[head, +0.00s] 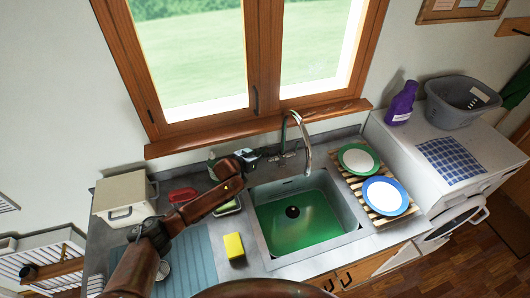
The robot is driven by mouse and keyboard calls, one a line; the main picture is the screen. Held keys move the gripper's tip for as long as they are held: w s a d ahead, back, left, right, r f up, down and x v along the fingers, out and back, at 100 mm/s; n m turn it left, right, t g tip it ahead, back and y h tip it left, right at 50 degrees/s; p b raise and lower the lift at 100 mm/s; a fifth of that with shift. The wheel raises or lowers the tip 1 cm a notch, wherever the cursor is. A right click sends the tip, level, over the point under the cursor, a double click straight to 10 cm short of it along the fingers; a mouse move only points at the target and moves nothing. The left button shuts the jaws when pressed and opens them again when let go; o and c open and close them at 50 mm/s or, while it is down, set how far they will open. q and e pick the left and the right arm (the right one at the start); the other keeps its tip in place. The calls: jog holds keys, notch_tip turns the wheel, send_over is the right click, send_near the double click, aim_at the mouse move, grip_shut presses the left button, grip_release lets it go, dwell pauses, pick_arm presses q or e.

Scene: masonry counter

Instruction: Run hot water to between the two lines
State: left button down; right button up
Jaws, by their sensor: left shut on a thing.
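The steel sink (352,209) is set in the counter, and its inside looks green, with a dark round spot near the middle. I cannot make out two lines in it, or tell how much water it holds. The curved tap (306,146) stands at the sink's back edge with its spout over the basin; no stream shows clearly. My left gripper (268,155) is at the left of the tap's base, shut on what looks like the tap's left handle, which its fingers mostly hide. My right gripper is not in view.
A wooden rack (377,217) with a green-rimmed plate (359,160) and a blue-rimmed plate (385,195) is right of the sink. A yellow sponge (234,246) lies left of it. A purple bottle (401,102) and grey tub (462,97) stand at the right. The window (258,60) is behind.

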pick_arm(q)
jog(key=shift+a, duration=0.1)
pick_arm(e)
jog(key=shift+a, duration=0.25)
